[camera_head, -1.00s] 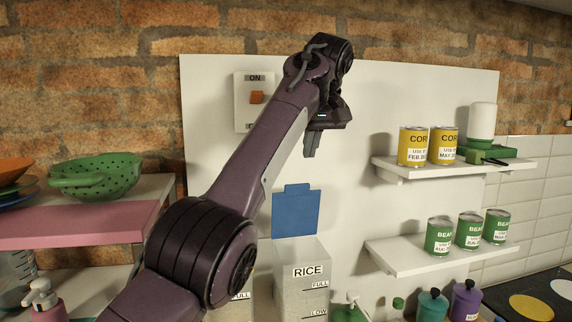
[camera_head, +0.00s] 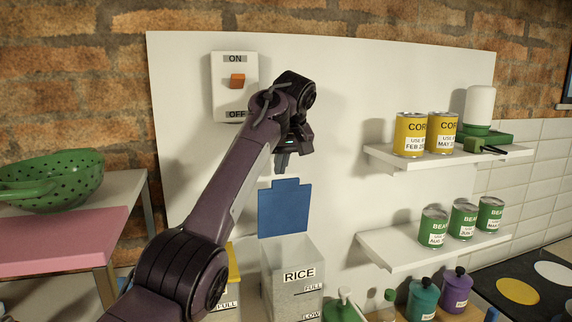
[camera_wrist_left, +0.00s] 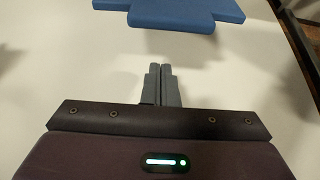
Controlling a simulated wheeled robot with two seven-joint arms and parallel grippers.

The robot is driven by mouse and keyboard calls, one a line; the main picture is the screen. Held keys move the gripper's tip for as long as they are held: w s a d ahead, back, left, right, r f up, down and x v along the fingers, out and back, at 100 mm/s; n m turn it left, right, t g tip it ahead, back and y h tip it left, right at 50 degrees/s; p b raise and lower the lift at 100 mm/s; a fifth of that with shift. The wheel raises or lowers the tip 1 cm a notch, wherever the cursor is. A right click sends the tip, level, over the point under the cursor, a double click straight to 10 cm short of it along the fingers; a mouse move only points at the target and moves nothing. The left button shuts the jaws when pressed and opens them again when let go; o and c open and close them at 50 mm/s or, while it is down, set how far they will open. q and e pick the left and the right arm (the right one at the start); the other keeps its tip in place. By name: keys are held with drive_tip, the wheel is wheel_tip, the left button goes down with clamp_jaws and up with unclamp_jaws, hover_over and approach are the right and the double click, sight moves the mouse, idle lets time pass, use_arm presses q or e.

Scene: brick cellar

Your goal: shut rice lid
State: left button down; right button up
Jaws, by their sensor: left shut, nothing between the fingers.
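The rice bin (camera_head: 297,274) is a clear container with a RICE label, standing against the white panel in the head view. Its blue lid (camera_head: 284,208) stands upright at the back of the bin, so the bin is open. The lid's tabbed edge also shows at the top of the left wrist view (camera_wrist_left: 184,12). My left gripper (camera_head: 281,168) is shut and empty, pointing down just above the lid's top tab in the head view. In the wrist view its closed fingertips (camera_wrist_left: 160,70) are apart from the lid. My right gripper is not in view.
Another bin with a yellow lid (camera_head: 234,262) is partly hidden behind my arm. Shelves with yellow corn cans (camera_head: 410,135) and green bean cans (camera_head: 464,220) are at the right. A green colander (camera_head: 52,180) is at the left.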

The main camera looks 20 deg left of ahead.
sight(287, 187)
use_arm(q)
drive_tip(key=s+d, duration=0.2)
drive_tip(key=s, duration=0.1)
drive_tip(key=shift+s+d+r, duration=0.1)
drive_tip(key=shift+d+r, duration=0.05)
drive_tip(key=shift+d, duration=0.1)
drive_tip(key=shift+s, duration=0.2)
drive_tip(key=shift+w, duration=0.1)
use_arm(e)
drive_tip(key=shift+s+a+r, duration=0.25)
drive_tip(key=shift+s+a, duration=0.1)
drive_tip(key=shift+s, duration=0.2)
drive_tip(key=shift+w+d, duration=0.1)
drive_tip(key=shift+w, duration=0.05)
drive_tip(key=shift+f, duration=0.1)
